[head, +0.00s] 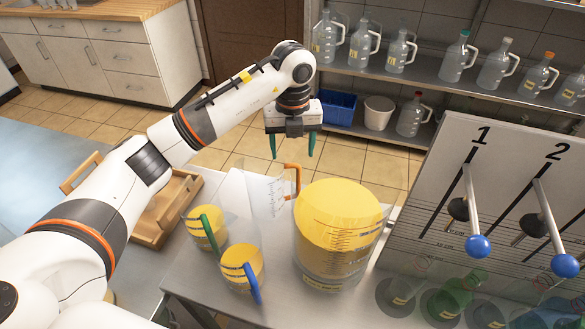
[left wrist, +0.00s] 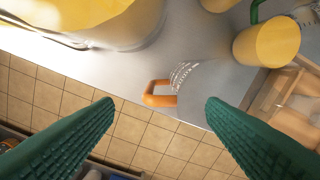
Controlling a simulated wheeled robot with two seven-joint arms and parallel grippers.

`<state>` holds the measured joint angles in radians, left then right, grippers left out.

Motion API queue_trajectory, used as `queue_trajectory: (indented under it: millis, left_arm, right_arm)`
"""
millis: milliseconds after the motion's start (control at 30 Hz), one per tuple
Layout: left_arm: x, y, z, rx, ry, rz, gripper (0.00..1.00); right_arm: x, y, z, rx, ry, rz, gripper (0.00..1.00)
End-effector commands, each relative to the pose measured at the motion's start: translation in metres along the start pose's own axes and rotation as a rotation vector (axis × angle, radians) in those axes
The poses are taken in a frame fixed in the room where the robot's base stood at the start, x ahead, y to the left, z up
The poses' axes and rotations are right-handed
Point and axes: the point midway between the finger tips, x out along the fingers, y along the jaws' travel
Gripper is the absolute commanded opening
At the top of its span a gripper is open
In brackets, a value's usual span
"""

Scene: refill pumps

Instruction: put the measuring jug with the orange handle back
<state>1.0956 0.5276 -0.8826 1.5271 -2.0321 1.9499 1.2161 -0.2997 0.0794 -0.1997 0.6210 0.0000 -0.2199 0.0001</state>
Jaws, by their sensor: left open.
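The measuring jug with the orange handle (head: 262,197) stands on the metal counter, clear and apparently empty. Its orange handle points toward the counter's far edge. My left gripper (head: 292,156) is open and empty, above and just beyond the handle, with its green fingers pointing down. In the left wrist view the jug (left wrist: 197,85) and its handle show in the gap between the spread fingers (left wrist: 160,102), below them and not touching as far as I can tell. My right gripper is not in view.
A large yellow-filled vessel (head: 335,230) stands close right of the jug. Jugs with green (head: 207,228) and blue (head: 240,268) handles hold yellow liquid in front. A wooden tray (head: 150,231) lies left. The pump panel (head: 510,190) stands right; bottles line the shelf (head: 425,82) behind.

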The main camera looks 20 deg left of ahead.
Motion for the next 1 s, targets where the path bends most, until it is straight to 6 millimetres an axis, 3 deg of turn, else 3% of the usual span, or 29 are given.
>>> queue_trajectory:
  millis: [267,1000]
  left_arm:
    - [-0.024,0.0,0.0,0.0,-0.001,0.0,0.65]
    - [-0.025,0.0,0.0,0.0,-0.001,-0.001,0.65]
  right_arm:
    - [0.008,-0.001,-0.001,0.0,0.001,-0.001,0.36]
    - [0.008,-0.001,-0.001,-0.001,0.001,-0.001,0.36]
